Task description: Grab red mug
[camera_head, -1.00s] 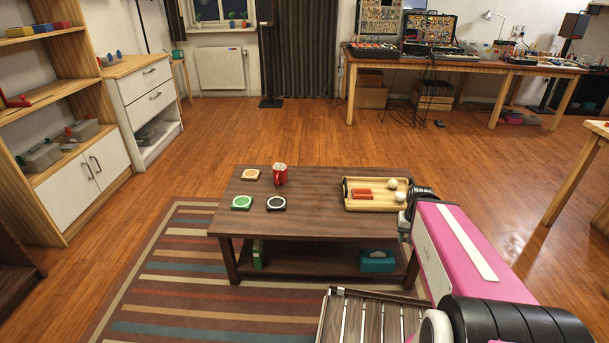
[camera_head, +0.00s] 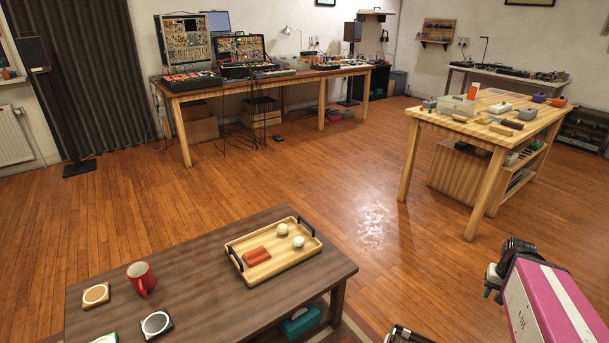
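The red mug (camera_head: 140,278) stands upright on the dark wooden low table (camera_head: 215,300), left of the tray. Its handle faces toward the camera. It stands apart from an orange-topped coaster (camera_head: 96,294) on its left and a white-topped dark coaster (camera_head: 156,323) in front. My gripper (camera_head: 491,284) is at the lower right, at the end of my pink arm, beyond the table's right edge and far from the mug. It is small and seen from the side, so I cannot tell whether it is open or shut.
A wooden tray (camera_head: 303,262) on the table's right holds a red block (camera_head: 257,256) and two pale balls (camera_head: 290,236). A teal box (camera_head: 300,321) is under the table. Floor behind the table is clear.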

